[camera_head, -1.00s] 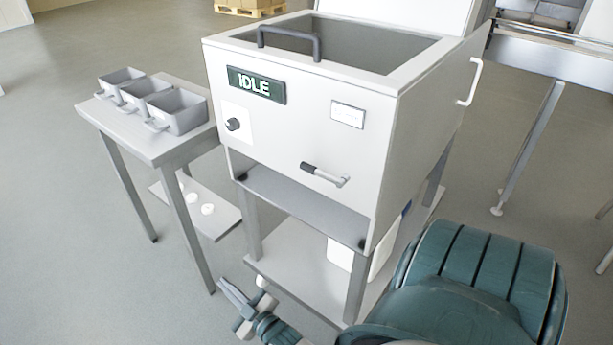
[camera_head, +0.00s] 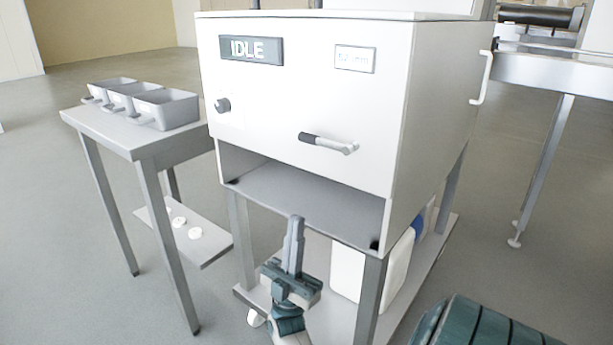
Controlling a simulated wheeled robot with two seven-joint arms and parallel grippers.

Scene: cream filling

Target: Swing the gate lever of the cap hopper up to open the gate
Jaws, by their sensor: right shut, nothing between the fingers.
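An open bay lies below that panel. My right gripper (camera_head: 296,222) is shut and empty, its fingers pointing up in front of the bay's lower edge, below the lever and apart from it. My left gripper is not in view.
A side table (camera_head: 140,145) with several grey bins (camera_head: 168,109) stands left of the hopper. A dark knob (camera_head: 222,105) is on the front panel. White containers (camera_head: 398,262) stand on the lower shelf. A conveyor (camera_head: 555,75) is at right. Open floor lies at front left.

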